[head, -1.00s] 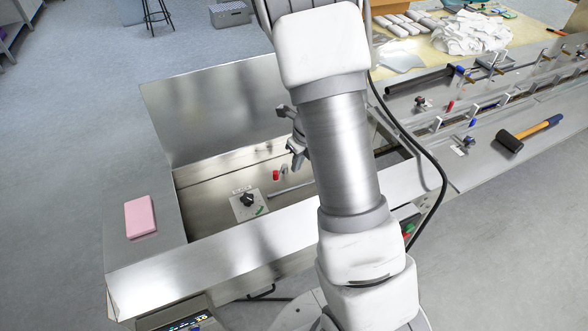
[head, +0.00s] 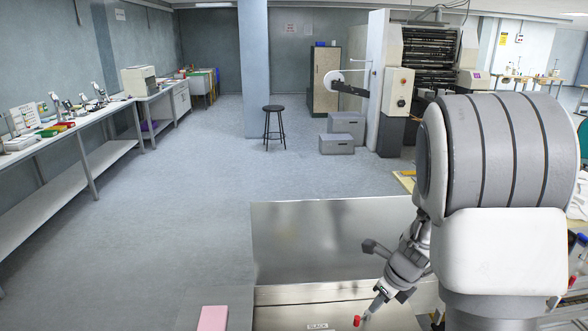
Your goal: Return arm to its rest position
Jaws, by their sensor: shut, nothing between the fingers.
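My gripper (head: 376,304) hangs below the arm at the lower middle of the head view, over the open metal compartment of the machine. It is small and partly in shadow, and its fingers look closed with nothing held. The large white and grey arm links fill the right side and hide much of the machine behind them. The upright steel lid (head: 335,240) of the machine stands behind the gripper. A red knob (head: 357,321) shows just below the fingertips; whether they touch it cannot be told.
A pink block (head: 213,318) lies on the machine's left ledge. Grey boxes (head: 337,143), a black stool (head: 273,124) and a large printing machine (head: 424,65) stand farther back. A long workbench (head: 60,140) runs along the left wall. The floor between is clear.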

